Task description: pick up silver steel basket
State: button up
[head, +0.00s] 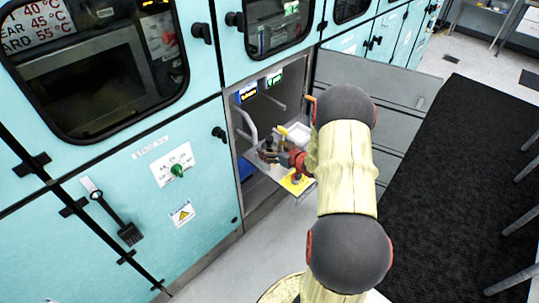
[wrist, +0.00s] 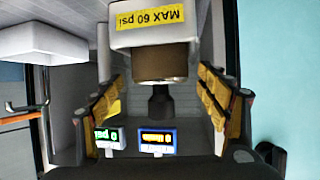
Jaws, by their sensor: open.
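A pale, silver-white box-like thing (head: 298,132), perhaps the basket, sits in the open bay just behind my gripper (head: 268,151). My arm hides part of it. In the wrist view, my gripper (wrist: 160,103) has its two yellow-padded fingers apart at the left and right. Between them in that view is a pale body with a yellow "MAX 60 psi" label (wrist: 148,15) and a metallic cylinder (wrist: 160,66) below it. I cannot tell whether this is part of the basket. A white box-shaped thing (wrist: 48,40) shows at the upper left. No contact is clear.
Teal cabinets (head: 150,190) with handles and windows line the left side. Lit displays (wrist: 155,139) show inside. A black mat (head: 445,160) covers the floor at right, with chair or table legs along its edge.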

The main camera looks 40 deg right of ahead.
jog(key=shift+b+x, duration=0.3)
jog(key=shift+x, duration=0.9)
jog(key=shift+c, duration=0.3)
jog(key=c, duration=1.4)
